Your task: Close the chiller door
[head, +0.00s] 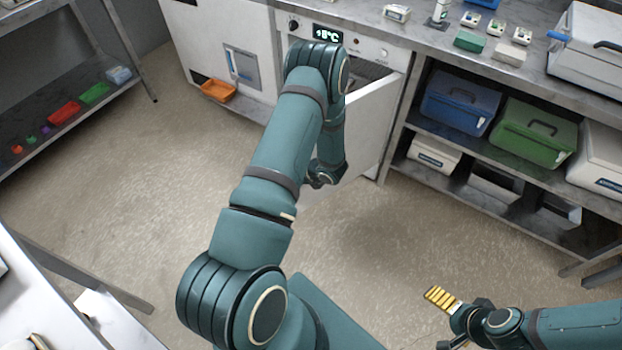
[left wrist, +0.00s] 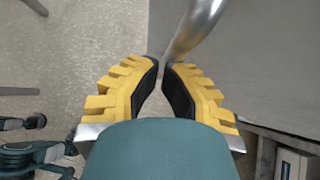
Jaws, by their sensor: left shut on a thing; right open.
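The chiller (head: 370,48) stands under the back counter, with a lit temperature display on its front. Its pale door (head: 368,122) stands partly open, swung out into the room. My left arm crosses in front of the chiller and hides part of the door. In the left wrist view, my left gripper (left wrist: 162,82) has its yellow fingers closed on the end of the curved metal door handle (left wrist: 192,28), beside the grey door face (left wrist: 255,65). My right gripper (head: 452,318) is open and empty above the floor at lower right, far from the door.
Right of the chiller, a shelf holds a blue bin (head: 458,102), a green bin (head: 533,131) and pale boxes. An orange tray (head: 218,90) is at the left cabinet's foot. The floor (head: 390,235) before the door is clear. A white table (head: 50,300) is at lower left.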

